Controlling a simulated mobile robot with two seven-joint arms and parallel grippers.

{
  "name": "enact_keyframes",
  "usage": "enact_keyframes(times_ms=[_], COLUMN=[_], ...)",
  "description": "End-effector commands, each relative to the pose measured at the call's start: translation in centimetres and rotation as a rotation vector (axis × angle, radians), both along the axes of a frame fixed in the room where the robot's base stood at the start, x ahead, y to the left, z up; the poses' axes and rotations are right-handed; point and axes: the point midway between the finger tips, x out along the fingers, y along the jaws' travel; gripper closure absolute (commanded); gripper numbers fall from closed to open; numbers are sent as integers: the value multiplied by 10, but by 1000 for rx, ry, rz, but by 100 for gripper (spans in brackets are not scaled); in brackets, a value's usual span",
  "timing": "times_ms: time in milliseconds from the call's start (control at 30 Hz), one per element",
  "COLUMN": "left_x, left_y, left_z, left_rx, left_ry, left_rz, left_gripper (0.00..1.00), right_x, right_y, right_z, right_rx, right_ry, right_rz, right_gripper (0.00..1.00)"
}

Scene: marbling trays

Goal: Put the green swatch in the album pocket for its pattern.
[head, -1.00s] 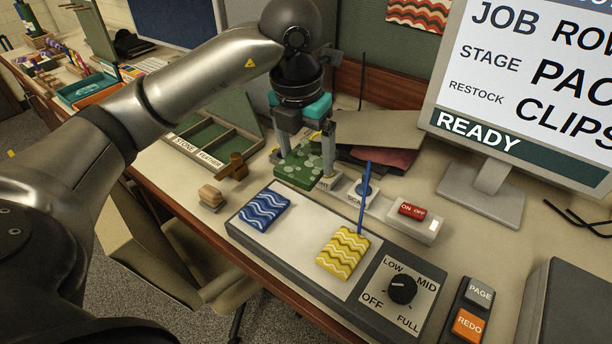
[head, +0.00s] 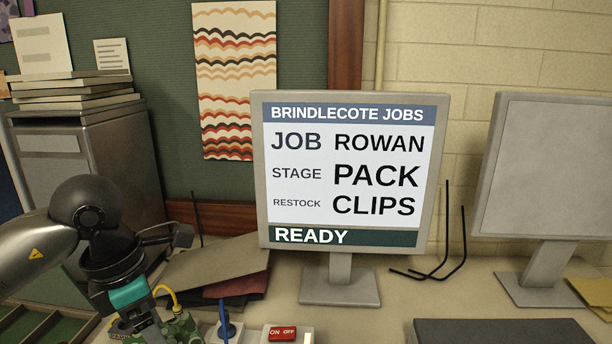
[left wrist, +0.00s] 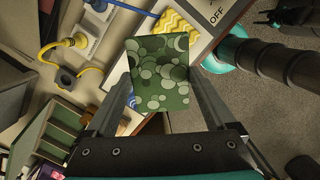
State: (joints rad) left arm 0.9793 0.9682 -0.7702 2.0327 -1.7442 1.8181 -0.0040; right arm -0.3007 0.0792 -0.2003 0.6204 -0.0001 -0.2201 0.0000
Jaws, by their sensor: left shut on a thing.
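The green swatch (left wrist: 158,100), patterned with pale round stone-like spots, is between the fingers of my left gripper (left wrist: 160,75) in the left wrist view. The gripper is shut on it and holds it above the desk. In the head view the swatch (head: 183,328) shows only partly at the bottom edge, below the gripper.
The monitor (head: 341,280) reads job Rowan, stage pack, restock clips, ready. A red on/off switch (head: 282,333) and blue plug (head: 226,331) stand right of the swatch. A yellow wavy swatch (left wrist: 177,27) lies beyond it. Dark folders (head: 235,287) lie behind.

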Motion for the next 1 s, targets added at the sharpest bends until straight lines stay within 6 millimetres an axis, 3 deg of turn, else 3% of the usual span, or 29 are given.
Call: enact_keyframes(times_ms=[1000], left_x=[-36], left_y=[-47], left_z=[-50], left_rx=[3], left_ry=[0], left_rz=[-1804], left_gripper=[66], right_x=[1], right_y=[-1], right_z=[-28], right_rx=[-1], right_ry=[-1], right_rz=[0], right_gripper=[50])
